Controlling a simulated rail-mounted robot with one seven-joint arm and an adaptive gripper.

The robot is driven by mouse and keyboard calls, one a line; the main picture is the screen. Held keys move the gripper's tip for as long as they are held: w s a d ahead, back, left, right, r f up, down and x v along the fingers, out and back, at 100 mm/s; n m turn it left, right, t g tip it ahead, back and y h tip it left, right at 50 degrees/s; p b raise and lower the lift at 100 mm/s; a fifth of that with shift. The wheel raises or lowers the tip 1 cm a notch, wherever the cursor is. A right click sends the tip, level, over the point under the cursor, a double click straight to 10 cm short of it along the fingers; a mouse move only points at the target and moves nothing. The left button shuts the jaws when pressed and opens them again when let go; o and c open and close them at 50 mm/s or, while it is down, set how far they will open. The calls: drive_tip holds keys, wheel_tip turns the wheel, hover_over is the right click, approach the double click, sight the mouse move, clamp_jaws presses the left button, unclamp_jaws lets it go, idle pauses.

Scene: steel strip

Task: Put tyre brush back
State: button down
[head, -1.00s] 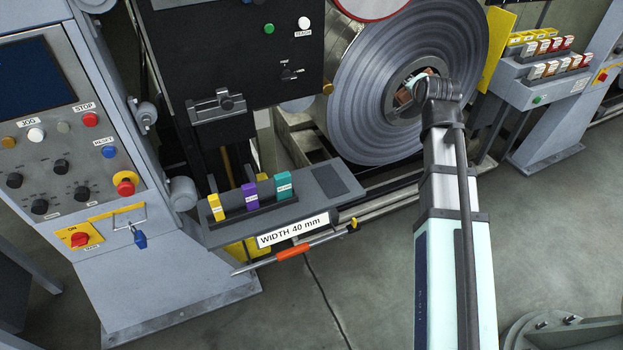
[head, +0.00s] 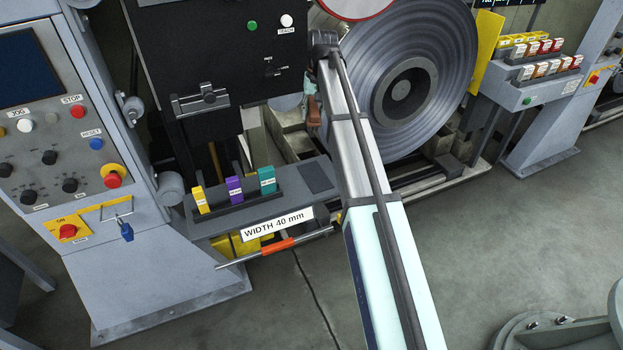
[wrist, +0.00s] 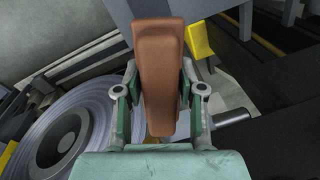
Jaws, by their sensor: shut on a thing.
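The tyre brush, a reddish-brown block (wrist: 160,75), is between the two fingers of my gripper (wrist: 160,95) in the wrist view. My gripper is shut on it, and its upper end extends past the fingers. In the head view the brown brush (head: 314,108) shows beside my arm's far end, left of the coil. My gripper (head: 308,88) is partly hidden there behind my arm. The brush's bristles cannot be made out. No resting place for the brush can be clearly told.
The large steel coil (head: 440,80) stands right of my arm. The black machine panel (head: 210,60) is to the left. Below are a shelf (head: 290,200) with coloured blocks and a "WIDTH 40 mm" sign (head: 277,224). A yellow plate (head: 486,50) is right of the coil.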

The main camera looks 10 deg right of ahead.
sight(316, 115)
drive_tip(key=s+n, duration=0.1)
drive_tip(key=s+n+g+h, duration=0.1)
drive_tip(key=s+n, duration=0.1)
drive_tip(key=shift+s+f, duration=0.2)
drive_tip(key=shift+s, duration=0.1)
drive_tip(key=shift+s+d+n, duration=0.1)
drive_tip(key=shift+s+n, duration=0.15)
drive_tip(key=shift+n, duration=0.05)
drive_tip(key=shift+s+f, duration=0.1)
drive_tip(key=shift+f, duration=0.25)
wheel_tip(316, 115, down, 19)
drive_tip(key=p, duration=0.3)
drive_tip(key=shift+f, duration=0.1)
drive_tip(key=shift+f, duration=0.1)
drive_tip(key=c, duration=0.7)
unclamp_jaws()
wheel_tip(316, 115, up, 12)
drive_tip(key=b, duration=0.2)
drive_tip(key=shift+w, duration=0.45)
